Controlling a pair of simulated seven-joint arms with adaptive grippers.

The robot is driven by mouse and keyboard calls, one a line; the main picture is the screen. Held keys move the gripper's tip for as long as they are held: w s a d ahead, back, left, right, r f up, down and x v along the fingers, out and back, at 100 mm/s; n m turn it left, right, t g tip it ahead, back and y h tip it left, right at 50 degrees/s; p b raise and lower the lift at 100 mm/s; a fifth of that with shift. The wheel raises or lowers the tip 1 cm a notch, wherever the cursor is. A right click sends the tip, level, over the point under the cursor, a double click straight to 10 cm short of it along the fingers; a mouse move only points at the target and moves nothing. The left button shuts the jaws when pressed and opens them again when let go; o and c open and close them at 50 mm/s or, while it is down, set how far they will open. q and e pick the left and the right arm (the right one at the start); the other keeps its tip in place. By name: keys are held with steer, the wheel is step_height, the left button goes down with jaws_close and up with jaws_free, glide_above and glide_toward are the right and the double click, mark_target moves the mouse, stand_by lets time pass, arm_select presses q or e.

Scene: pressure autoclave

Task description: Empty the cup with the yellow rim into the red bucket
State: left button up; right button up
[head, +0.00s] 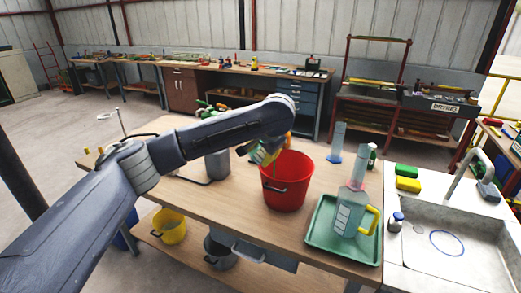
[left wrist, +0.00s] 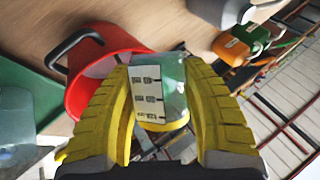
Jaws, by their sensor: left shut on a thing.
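My left gripper (head: 264,150) has yellow fingers and is at the left side of the red bucket (head: 287,187), at rim height. In the left wrist view the gripper (left wrist: 163,105) is shut on a clear greenish cup with a yellow rim (left wrist: 172,82), which bears a white printed label. The cup is tilted, and its yellow rim shows at its lower end. The red bucket (left wrist: 108,48) is left of the cup there, its opening partly hidden by a finger. I cannot tell whether the cup holds anything. My right gripper is not in view.
A green tray (head: 316,246) right of the bucket holds a clear jug with a yellow handle (head: 350,212). A blue-based cylinder (head: 337,143) stands behind. The sink (head: 450,245) is at the right. A yellow bucket (head: 170,226) is on the lower shelf.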

arm_select(q)
steer(key=g+y, duration=0.1)
steer(key=y, duration=0.1)
steer(key=m+y, duration=0.1)
steer(key=shift+w+d+f+g+y, duration=0.15)
steer(key=shift+d+g+y, duration=0.2)
steer(key=shift+g+y, duration=0.05)
steer(key=shift+w+d+r+m+g+y, duration=0.1)
steer(key=shift+d+r+m+g+y, duration=0.15)
steer(key=shift+y, duration=0.25)
steer(key=shift+w+d+r+m+g+y, duration=0.1)
steer(key=shift+m+g+y, duration=0.05)
steer(key=shift+m+y, duration=0.3)
steer(key=shift+r+y, duration=0.1)
steer(key=shift+y, duration=0.15)
stand_by(1.2)
